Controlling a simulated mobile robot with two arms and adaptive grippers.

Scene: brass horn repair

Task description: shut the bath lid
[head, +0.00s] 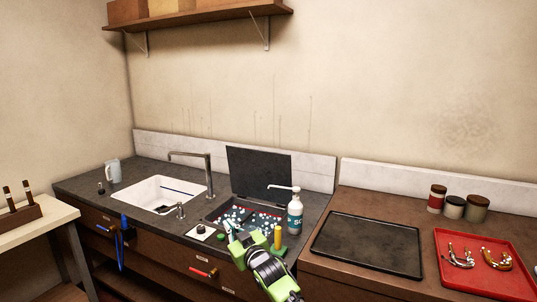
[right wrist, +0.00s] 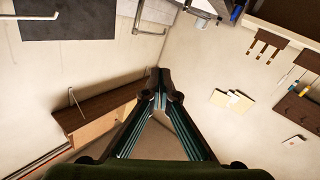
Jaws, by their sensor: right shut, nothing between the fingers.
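The bath (head: 222,213) is a dark basin in the grey counter, with white foam and bits of red inside. Its dark flat lid (head: 258,174) stands open, upright at the back of the basin. A dark panel that looks like the lid (right wrist: 65,20) shows at the upper left of the right wrist view. My right gripper (head: 232,232) is in front of the bath, low in the head view, clear of the lid. In the right wrist view its fingers (right wrist: 160,88) meet at the tips, with nothing between them. My left gripper is not in view.
A white sink (head: 150,193) with a tall tap (head: 208,172) lies left. A black tray (head: 368,244) and red tray (head: 446,240) lie right.

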